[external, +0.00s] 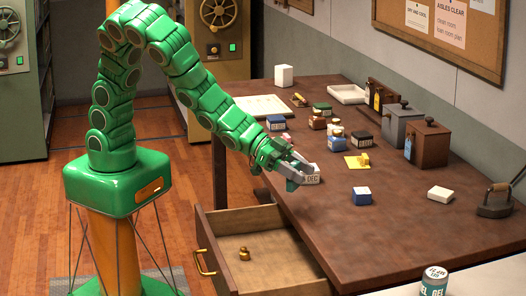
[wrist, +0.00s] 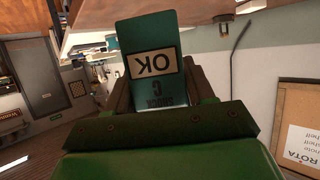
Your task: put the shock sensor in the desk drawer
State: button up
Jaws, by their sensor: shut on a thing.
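My gripper (external: 292,172) is shut on the shock sensor, a teal block with a cream "OK" label and lettering that begins "SHOCK". The sensor (wrist: 152,62) stands between the fingers (wrist: 158,92) in the wrist view, its text upside down. In the external view the fingers hide much of it, and its outline is hard to tell there. My gripper is near the desk's left edge, up and right of the drawer in the picture. The desk drawer (external: 215,218) is pulled open, with a small brass weight (external: 244,254) inside and bare floor around it.
The brown desk (external: 400,235) holds several small boxes, a blue one (external: 361,196) among them, and a yellow item (external: 357,161). Canisters (external: 427,143) stand at the back; a labelled tin (external: 433,281) is in front.

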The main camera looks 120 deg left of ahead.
jog(key=w+a+r, duration=0.1)
jog(key=a+r, duration=0.1)
jog(key=a, duration=1.3)
jog(key=a+r, duration=0.3)
jog(key=a, duration=1.2)
jog(key=s+a, duration=2.4)
jog(key=a, duration=0.3)
jog(key=shift+w+a+f, duration=1.45)
jog(key=shift+a+f, duration=0.1)
jog(key=shift+a, duration=0.35)
jog(key=shift+w+a+f, duration=1.45)
jog(key=shift+a+f, duration=0.05)
jog(key=shift+a, duration=0.35)
jog(key=shift+w+a+f, duration=1.45)
jog(key=shift+a+f, duration=0.1)
jog(key=shift+a, duration=0.35)
jog(key=shift+f, duration=1.55)
jog(key=shift+f, duration=0.15)
jog(key=o, duration=1.1)
jog(key=shift+f, duration=0.1)
